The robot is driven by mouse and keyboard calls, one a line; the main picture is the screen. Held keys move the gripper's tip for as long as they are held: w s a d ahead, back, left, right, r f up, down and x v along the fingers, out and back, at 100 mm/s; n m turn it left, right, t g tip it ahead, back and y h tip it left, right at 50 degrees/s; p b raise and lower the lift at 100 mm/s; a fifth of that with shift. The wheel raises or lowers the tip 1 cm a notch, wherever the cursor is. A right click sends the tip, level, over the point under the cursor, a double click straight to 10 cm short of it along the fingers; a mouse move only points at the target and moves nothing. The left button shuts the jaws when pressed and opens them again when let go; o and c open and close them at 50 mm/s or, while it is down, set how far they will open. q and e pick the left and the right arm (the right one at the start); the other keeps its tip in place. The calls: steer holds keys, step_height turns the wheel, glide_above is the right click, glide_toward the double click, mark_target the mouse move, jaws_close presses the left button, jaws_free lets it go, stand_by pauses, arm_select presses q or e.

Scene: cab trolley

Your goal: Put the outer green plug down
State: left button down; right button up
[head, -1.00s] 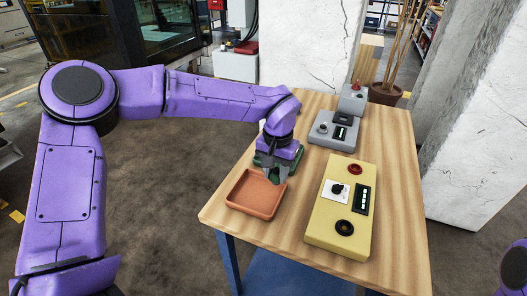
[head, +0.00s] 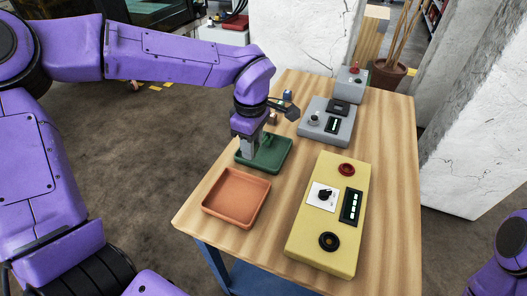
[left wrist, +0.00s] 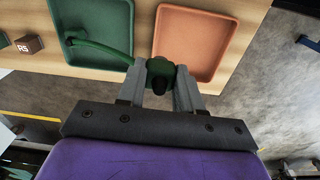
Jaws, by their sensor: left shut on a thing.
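My left gripper (head: 249,152) points down at the left part of the green tray (head: 281,158) in the head view. In the left wrist view its fingers (left wrist: 160,80) are shut on a green plug (left wrist: 159,68) with a dark end. A green cord (left wrist: 103,50) runs from the plug over the green tray (left wrist: 97,15). The plug appears in front of the gap between the green tray and the orange tray (left wrist: 193,40). I cannot tell whether it touches anything below. My right gripper is out of view.
The orange tray (head: 236,196) lies nearer on the wooden table (head: 292,91). A yellow control box (head: 318,233) stands to its right, and a grey box (head: 313,131) stands behind. A small brown block (left wrist: 28,44) marked RS sits beside the green tray.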

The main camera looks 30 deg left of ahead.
arm_select(q)
steer(key=n, duration=0.3)
steer(key=shift+s+a+r, duration=0.1)
steer(key=shift+s+a, duration=0.1)
steer(key=shift+a, duration=0.1)
steer(key=n, duration=0.3)
steer(key=shift+s+a, duration=0.15)
steer(key=shift+s, duration=0.1)
steer(key=w+f+n+p, duration=0.1)
steer(key=w+f+n, duration=0.1)
steer(key=w, duration=0.1)
steer(key=w+a+f+n+p, duration=0.1)
steer(key=w+f+n+p, duration=0.1)
steer(key=w+f+n, duration=0.1)
steer(key=w+a+f+n+p, duration=0.1)
steer(key=w+f+n, duration=0.2)
steer(key=shift+w+p, duration=0.25)
steer(key=shift+p, duration=0.15)
steer(key=shift+w+f, duration=0.25)
steer(key=shift+f, duration=0.1)
step_height(320, 180, down, 3)
steer(key=shift+w+r+p, duration=0.15)
steer(key=shift+p, duration=0.3)
steer(key=shift+f, duration=0.4)
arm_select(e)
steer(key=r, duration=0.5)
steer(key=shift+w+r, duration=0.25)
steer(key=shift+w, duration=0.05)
